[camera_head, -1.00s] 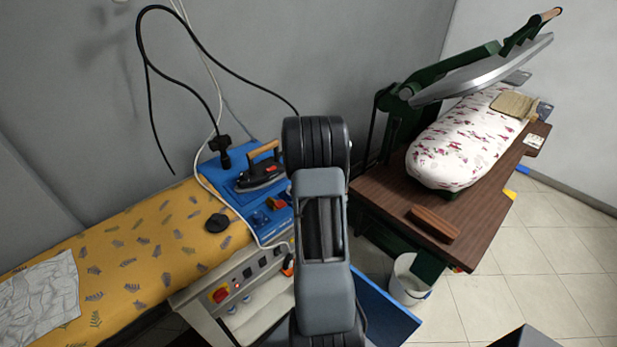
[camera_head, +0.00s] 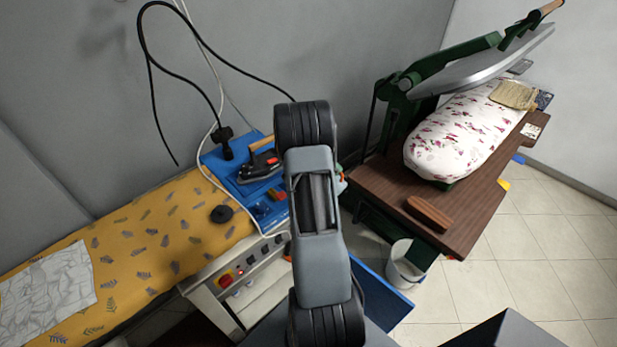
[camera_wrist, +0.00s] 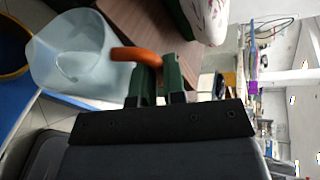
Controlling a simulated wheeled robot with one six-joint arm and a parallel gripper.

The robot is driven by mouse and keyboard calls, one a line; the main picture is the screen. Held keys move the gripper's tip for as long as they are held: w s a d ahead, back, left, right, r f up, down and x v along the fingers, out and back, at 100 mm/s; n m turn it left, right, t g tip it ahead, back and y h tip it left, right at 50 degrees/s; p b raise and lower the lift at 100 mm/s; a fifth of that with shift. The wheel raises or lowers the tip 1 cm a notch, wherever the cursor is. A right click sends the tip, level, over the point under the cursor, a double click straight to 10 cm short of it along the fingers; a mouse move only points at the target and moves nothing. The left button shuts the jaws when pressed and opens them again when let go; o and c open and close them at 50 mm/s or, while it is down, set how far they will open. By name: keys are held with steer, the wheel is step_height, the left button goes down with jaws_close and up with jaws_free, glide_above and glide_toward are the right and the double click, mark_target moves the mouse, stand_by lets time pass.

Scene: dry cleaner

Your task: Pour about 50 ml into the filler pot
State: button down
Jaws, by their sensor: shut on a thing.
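A translucent pale jug (camera_wrist: 72,52) with an orange handle (camera_wrist: 140,56) fills the left of the wrist view. My gripper (camera_wrist: 158,78), with green fingers, is shut on the handle. The jug appears sideways in this turned view; its true tilt and the liquid level cannot be told. A round yellow-rimmed vessel (camera_wrist: 14,72) is cut off at the left edge beyond the jug; I cannot tell if it is the filler pot. In the head view my arm hides the gripper and most of the jug.
A pressing machine (camera_head: 455,145) stands on a brown table (camera_head: 385,190) at right, with a white bucket (camera_head: 404,272) below. Cables hang above.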

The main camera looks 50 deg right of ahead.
steer(key=shift+w+a+r+n+g+p, duration=0.15)
steer(key=shift+w+r+n+g+p, duration=0.4)
steer(key=shift+p, duration=0.55)
stand_by(0.4)
steer(key=shift+w+a+r+n+h, duration=0.1)
steer(key=shift+w+r+n+h, duration=0.15)
steer(key=shift+w, duration=0.4)
steer(key=shift+w+a+r+n+h, duration=0.15)
steer(key=shift+w+r+n, duration=0.15)
steer(key=shift+w, duration=0.3)
stand_by(1.0)
steer(key=shift+w+r+n+g, duration=0.2)
steer(key=shift+w+n+g, duration=0.1)
steer(key=shift+n+g, duration=0.1)
stand_by(0.6)
